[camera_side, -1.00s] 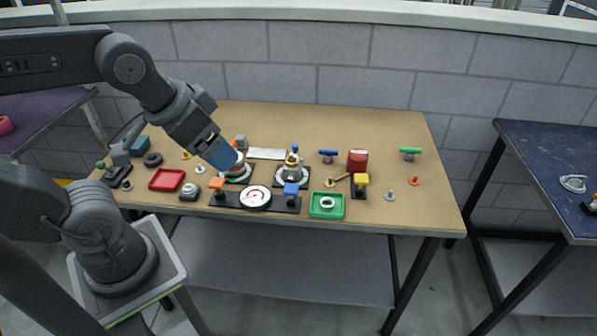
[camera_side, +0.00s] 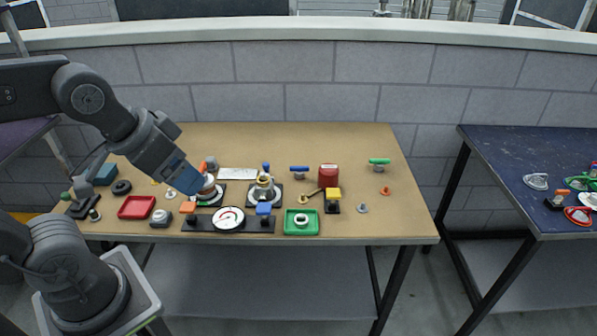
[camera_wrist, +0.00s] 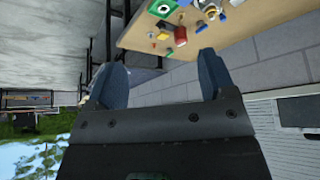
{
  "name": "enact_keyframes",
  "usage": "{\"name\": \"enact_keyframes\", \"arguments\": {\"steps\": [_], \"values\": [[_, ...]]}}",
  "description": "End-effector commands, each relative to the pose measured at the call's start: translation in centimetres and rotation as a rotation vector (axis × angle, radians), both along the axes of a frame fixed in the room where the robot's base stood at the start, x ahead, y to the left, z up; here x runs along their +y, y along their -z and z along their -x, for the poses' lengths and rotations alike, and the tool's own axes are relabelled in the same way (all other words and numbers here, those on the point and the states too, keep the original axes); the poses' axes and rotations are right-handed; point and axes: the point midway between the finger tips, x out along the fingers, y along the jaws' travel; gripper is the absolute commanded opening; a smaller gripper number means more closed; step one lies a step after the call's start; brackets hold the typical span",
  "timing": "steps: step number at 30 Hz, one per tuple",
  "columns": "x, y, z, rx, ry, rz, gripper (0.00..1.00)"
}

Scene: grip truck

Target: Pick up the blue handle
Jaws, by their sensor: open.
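The blue handle (camera_side: 299,169) is a short horizontal bar on a small grey base. It stands upright towards the back of the tan table, left of the red container (camera_side: 328,174). My gripper (camera_side: 190,182), with blue fingers, hangs over the left part of the table, well to the left of the handle and apart from it. In the wrist view my gripper (camera_wrist: 163,62) has its two fingers wide apart with nothing between them.
A dial panel (camera_side: 229,218), red tray (camera_side: 136,207) and green tray (camera_side: 301,222) lie near the front edge. A valve-like fitting (camera_side: 264,190) stands between my gripper and the handle. A green handle (camera_side: 379,162) is at the right. The table's back strip is mostly clear.

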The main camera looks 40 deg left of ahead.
Motion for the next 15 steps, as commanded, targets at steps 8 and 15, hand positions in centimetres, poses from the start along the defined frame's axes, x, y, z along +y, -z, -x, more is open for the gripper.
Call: {"name": "enact_keyframes", "arguments": {"steps": [8,15], "values": [[0.2,-0.4,-0.9,0.007,-0.021,0.001,0.77],[1.6,-1.8,-8.2,0.048,-0.175,0.013,0.77]]}}
